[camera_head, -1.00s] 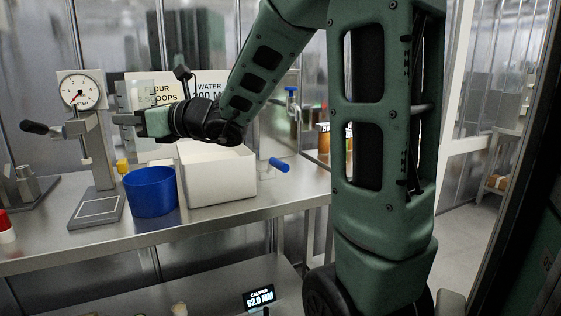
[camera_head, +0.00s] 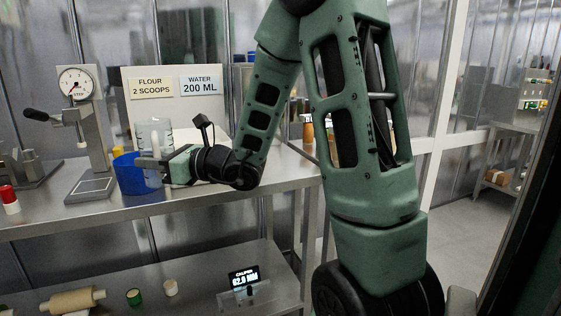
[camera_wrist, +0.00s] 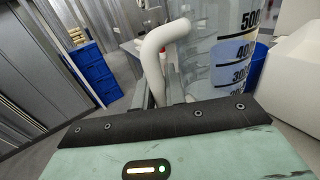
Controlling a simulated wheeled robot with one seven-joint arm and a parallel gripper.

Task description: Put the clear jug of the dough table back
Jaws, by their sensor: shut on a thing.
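The clear jug (camera_head: 153,134) has dark volume marks and a pale handle. My gripper (camera_head: 164,163) is shut on the handle, with the jug upright at the table's front side. In the wrist view the jug (camera_wrist: 222,55) fills the upper right, and its white handle (camera_wrist: 163,48) rises between my fingers. The jug overlaps the blue bowl (camera_head: 128,176) in the head view. I cannot tell whether its base touches the steel table (camera_head: 225,200). Bluish patches show through its wall, but I cannot tell whether it holds water.
A white box (camera_head: 213,141) stands right behind my gripper. A dial press (camera_head: 90,140) stands left of the bowl. A sign board (camera_head: 176,82) reads flour 2 scoops, water 200 ml. The lower shelf holds a caliper display (camera_head: 243,279) and a rolling pin (camera_head: 73,300).

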